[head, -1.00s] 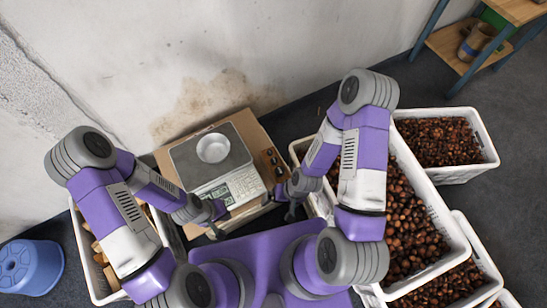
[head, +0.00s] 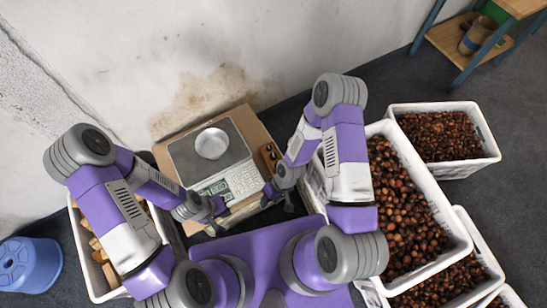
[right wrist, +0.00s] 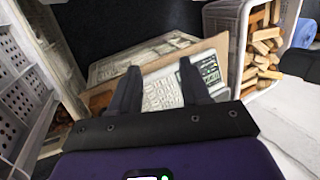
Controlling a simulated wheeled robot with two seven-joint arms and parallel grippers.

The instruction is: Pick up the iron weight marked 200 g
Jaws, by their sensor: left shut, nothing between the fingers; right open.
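Several small dark iron weights (head: 269,156) stand in a row in a holder at the right of the scale in the head view. Their markings are too small to read, so I cannot tell which is 200 g. My right gripper (head: 279,204) is open and empty, nearer to me than the weights, by the scale's front right corner. In the right wrist view its two fingers (right wrist: 158,88) stand apart with the scale's keypad seen between them. My left gripper (head: 214,222) is shut and empty at the scale's front left.
Crates of chestnuts (head: 459,224) fill the right side. A crate of wood blocks (head: 104,292) and a blue stool (head: 30,265) are at left.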

